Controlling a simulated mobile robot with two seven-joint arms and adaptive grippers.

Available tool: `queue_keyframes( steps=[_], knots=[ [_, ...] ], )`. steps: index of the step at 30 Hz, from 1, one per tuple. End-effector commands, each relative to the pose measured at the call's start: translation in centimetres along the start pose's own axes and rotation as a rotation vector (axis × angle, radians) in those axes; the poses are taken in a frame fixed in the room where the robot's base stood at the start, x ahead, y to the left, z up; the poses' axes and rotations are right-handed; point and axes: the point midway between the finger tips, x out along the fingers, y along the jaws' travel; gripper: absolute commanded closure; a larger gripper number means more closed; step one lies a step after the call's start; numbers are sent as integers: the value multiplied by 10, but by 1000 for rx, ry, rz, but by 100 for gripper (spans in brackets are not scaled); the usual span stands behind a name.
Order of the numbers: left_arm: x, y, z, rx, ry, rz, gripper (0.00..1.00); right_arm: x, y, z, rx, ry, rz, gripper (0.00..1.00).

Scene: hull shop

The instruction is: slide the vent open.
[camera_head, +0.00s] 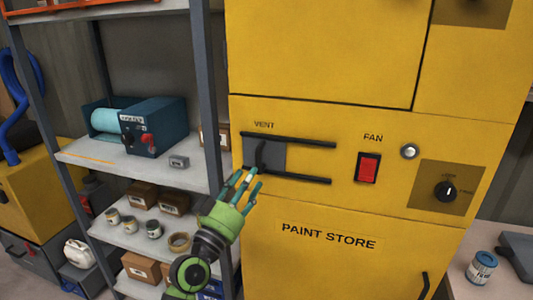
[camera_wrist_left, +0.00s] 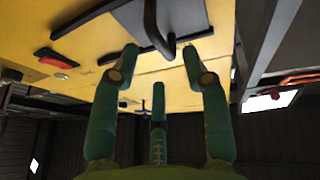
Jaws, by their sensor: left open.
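The vent (camera_head: 275,157) is a grey sliding plate at the left end of two black horizontal rails on the yellow paint store cabinet. A dark upright handle (camera_head: 261,154) stands out from the plate. My left gripper (camera_head: 249,181) is open, with its green fingers just below the handle in the head view. In the left wrist view, the handle (camera_wrist_left: 155,28) shows between and beyond the spread fingertips (camera_wrist_left: 160,54). I see no clear contact between the fingers and the handle. My right gripper is not in view.
Right of the vent are a red fan switch (camera_head: 368,168), a round button (camera_head: 410,151) and a black knob (camera_head: 445,191). A grey shelf (camera_head: 188,177) with a blue machine (camera_head: 155,125), tins and boxes stands close on the left. The rails are clear to the plate's right.

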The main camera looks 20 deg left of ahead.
Motion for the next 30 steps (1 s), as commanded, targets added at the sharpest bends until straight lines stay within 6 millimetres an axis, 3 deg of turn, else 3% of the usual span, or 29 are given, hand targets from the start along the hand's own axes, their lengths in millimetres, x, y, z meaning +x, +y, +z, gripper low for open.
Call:
queue_keyframes(
  steps=[4,13,18,26,29,30],
  knots=[
    [15,0,-7,-1,11,1,54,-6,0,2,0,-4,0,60],
    [59,1,-6,0,9,2,54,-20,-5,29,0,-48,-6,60],
    [69,1,-4,0,7,1,54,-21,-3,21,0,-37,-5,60],
    [70,1,-4,0,7,1,54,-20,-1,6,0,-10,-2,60],
    [70,1,-4,0,7,1,94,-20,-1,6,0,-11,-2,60],
    [70,0,-4,0,7,1,100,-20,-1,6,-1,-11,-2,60]
  ],
)
